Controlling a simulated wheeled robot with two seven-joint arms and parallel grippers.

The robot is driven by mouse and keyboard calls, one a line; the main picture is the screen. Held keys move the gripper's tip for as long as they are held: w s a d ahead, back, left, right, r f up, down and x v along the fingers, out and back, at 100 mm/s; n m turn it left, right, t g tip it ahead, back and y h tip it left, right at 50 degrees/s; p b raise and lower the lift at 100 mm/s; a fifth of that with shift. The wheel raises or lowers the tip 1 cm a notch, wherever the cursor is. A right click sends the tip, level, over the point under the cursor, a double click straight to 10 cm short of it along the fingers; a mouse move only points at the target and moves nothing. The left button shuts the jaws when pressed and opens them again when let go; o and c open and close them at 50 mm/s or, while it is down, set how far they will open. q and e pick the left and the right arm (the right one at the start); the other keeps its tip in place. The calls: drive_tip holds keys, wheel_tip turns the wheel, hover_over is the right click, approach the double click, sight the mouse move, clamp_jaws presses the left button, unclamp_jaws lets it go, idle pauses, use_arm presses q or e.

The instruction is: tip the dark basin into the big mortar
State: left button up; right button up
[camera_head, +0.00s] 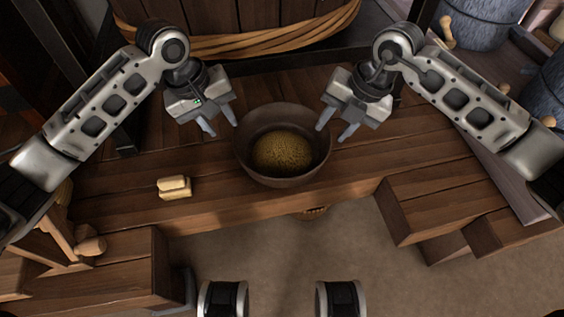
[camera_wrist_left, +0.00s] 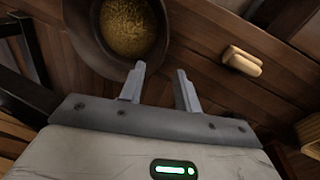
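The dark basin (camera_head: 284,118) stands upright on the wooden bench and holds a heap of yellowish grain (camera_head: 283,152). In the left wrist view the basin (camera_wrist_left: 84,32) is at the upper left, partly cut off. My left gripper (camera_head: 222,127) is open and empty just left of the basin's rim; its fingers (camera_wrist_left: 161,70) also show in the left wrist view. My right gripper (camera_head: 332,134) is open and empty at the basin's right side. I cannot tell whether either one touches the rim. I cannot clearly make out the big mortar.
A pale yellow block (camera_head: 174,187) lies on the bench (camera_head: 205,212) left of the basin. A large wooden tub (camera_head: 240,22) with a rope-like band stands behind. A round rim (camera_head: 314,213) partly shows below the bench's front edge. Wooden blocks (camera_head: 440,205) stand at right.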

sight(240, 154)
use_arm(q)
drive_tip(key=shift+w+a+r+y, duration=0.15)
drive_tip(key=shift+a+r+y, duration=0.15)
drive_tip(key=shift+a, duration=0.15)
use_arm(e)
drive_tip(key=d, duration=0.1)
drive_tip(key=w+d+h, duration=0.1)
drive_tip(key=d, duration=0.1)
drive_tip(key=shift+w+m+t+h, duration=0.3)
use_arm(q)
drive_tip(key=shift+f, duration=0.1)
